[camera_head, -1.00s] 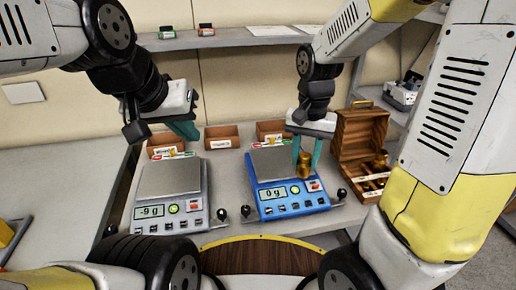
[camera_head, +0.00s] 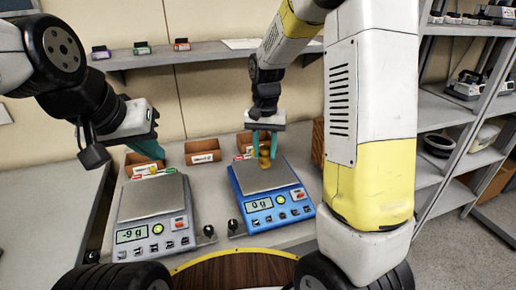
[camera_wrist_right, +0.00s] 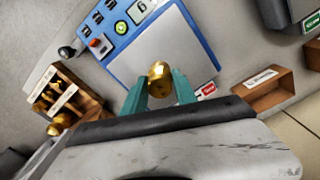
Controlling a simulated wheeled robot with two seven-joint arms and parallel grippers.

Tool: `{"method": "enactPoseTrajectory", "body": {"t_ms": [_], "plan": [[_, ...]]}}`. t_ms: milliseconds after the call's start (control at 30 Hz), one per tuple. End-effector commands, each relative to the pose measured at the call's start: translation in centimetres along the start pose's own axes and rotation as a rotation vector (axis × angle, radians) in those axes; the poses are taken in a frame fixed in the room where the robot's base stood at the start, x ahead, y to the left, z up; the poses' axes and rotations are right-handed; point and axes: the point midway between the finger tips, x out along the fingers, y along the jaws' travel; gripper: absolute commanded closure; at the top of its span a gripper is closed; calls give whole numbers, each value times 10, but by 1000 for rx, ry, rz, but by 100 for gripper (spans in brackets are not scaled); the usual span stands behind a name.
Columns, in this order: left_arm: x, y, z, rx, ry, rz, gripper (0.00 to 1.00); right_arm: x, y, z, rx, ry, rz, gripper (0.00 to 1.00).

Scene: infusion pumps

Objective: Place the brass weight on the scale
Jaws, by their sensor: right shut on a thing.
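The brass weight (camera_head: 265,161) is small and gold. My right gripper (camera_head: 264,150) is shut on it and holds it over the far part of the blue scale's plate. In the right wrist view the weight (camera_wrist_right: 159,84) sits between the teal fingers. The blue scale (camera_head: 272,203) reads 0 g; I cannot tell the gap between weight and plate. A grey scale (camera_head: 152,233) to its left reads -9 g, its plate empty. My left gripper (camera_head: 147,146) hangs empty above and behind the grey scale; its finger gap is unclear.
A wooden case (camera_wrist_right: 62,98) with brass weights is mostly hidden behind my right arm in the head view. Small open brown boxes (camera_head: 202,152) line the back of the table. A shelf (camera_head: 190,55) is above; a grey rack (camera_head: 440,110) stands right.

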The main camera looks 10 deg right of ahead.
Motion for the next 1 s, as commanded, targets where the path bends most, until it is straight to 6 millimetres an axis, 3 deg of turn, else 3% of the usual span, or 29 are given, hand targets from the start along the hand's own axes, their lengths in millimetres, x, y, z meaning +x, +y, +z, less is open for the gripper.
{"method": "enactPoseTrajectory", "body": {"t_ms": [233, 467, 833, 867, 967, 1000], "plan": [[0, 0, 0, 0, 0, 0, 100, 1, -5, -17, 1, 1, -1, 100], [0, 0, 0, 0, 0, 0, 100, 35, -4, -15, -1, -1, 0, 100], [0, 0, 0, 0, 0, 0, 100, 39, -4, -15, 0, 0, -1, 100], [0, 0, 0, 0, 0, 0, 100, 40, -4, -14, 0, -1, 0, 64], [0, 0, 0, 0, 0, 0, 100, 39, -4, -14, 0, -1, 0, 45], [0, 0, 0, 0, 0, 0, 100, 39, -4, -14, 0, -1, 0, 44]]}}
